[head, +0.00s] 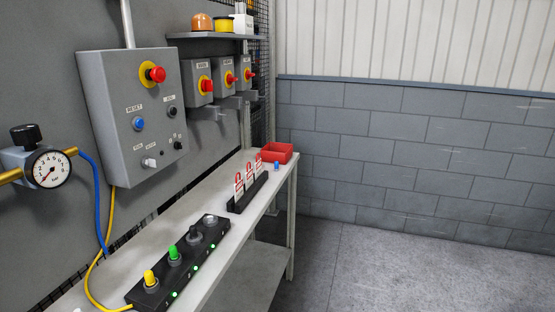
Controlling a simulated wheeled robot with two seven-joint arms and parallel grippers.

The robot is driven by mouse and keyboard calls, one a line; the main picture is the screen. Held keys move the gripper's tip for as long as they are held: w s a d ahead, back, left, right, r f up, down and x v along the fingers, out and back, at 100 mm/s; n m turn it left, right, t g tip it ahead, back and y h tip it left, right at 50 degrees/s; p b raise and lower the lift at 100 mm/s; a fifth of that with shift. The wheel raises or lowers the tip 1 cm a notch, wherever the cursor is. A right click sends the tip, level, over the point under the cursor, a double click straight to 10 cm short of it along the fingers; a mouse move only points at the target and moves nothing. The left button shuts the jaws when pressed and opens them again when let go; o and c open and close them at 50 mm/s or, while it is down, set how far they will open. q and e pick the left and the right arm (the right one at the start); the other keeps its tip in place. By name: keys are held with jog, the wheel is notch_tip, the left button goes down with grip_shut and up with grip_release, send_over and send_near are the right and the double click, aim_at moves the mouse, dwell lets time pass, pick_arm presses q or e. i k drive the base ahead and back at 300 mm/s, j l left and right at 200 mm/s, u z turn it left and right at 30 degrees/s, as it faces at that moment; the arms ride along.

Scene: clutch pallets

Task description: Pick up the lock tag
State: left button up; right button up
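Several red and white lock tags (249,175) stand upright in a row in a black holder (247,193). The holder sits on the narrow grey bench (226,253), in front of a red tray. The tags overlap in the head view, so their lower parts are partly hidden by the holder. Neither of my grippers shows in the head view.
A red tray (276,151) and a small blue item (277,166) lie at the bench's far end. A black strip (180,262) with coloured knobs stands nearer. A grey control box (133,112) with a red emergency button is on the wall panel. Floor at right is clear.

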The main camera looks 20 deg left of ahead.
aim_at(258, 165)
jog(key=i+u, duration=0.3)
jog(key=i, duration=0.15)
jog(key=i+l+u, duration=0.25)
jog(key=i, duration=0.2)
jog(key=i+l+u, duration=0.3)
jog(key=i+j, duration=0.05)
jog(key=i, duration=0.05)
